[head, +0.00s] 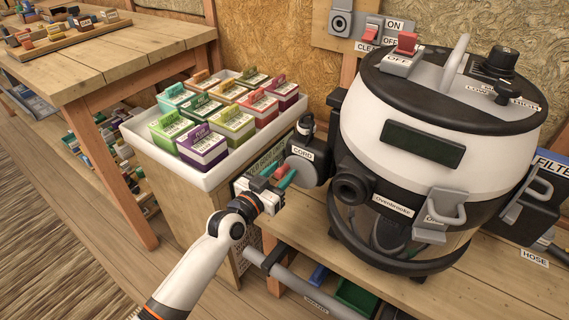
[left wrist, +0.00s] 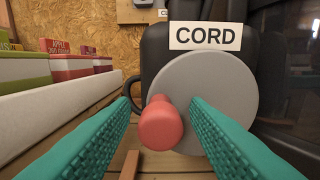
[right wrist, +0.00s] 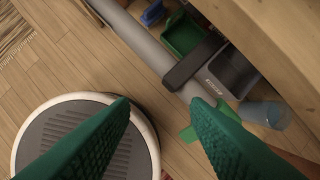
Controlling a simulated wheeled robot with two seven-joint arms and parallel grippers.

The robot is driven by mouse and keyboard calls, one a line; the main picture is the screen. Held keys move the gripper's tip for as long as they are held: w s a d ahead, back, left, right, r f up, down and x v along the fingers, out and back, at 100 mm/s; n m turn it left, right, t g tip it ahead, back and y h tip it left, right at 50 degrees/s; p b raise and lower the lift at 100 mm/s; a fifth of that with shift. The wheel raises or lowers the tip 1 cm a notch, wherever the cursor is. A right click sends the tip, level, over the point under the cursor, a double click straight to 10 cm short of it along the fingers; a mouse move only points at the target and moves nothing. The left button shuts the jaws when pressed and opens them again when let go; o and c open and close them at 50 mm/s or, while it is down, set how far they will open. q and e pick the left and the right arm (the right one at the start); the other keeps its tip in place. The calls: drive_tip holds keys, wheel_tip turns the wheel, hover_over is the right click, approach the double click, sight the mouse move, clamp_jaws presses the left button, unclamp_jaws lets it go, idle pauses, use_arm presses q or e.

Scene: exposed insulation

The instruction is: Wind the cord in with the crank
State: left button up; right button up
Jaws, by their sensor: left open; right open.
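The cord crank is a grey disc (head: 300,171) on the side of the vacuum (head: 440,140), under a label reading CORD. In the left wrist view the grey disc (left wrist: 222,92) carries a red knob (left wrist: 160,124) on its left part, pointing at the camera. The red knob also shows in the head view (head: 281,171). My left gripper (head: 284,181) is open, its teal fingers on either side of the knob; I cannot tell whether they touch it. My right gripper (right wrist: 165,110) is open and empty, over the floor beside the bench; it is not in the head view.
A white tray (head: 208,179) of labelled boxes stands just left of the crank. A grey tube (head: 310,290) runs below the bench front.

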use_arm(q)
drive_tip(key=shift+c, duration=0.2)
clamp_jaws()
drive_tip(key=shift+r, duration=0.1)
drive_tip(key=shift+m, duration=0.4)
drive_tip(key=shift+r+m+p, duration=0.15)
drive_tip(key=shift+m+p, duration=0.2)
drive_tip(key=shift+m, duration=0.05)
use_arm(e)
drive_tip(key=shift+x, duration=1.1)
drive_tip(key=shift+w+a+r, duration=0.15)
drive_tip(key=shift+w+a, duration=0.05)
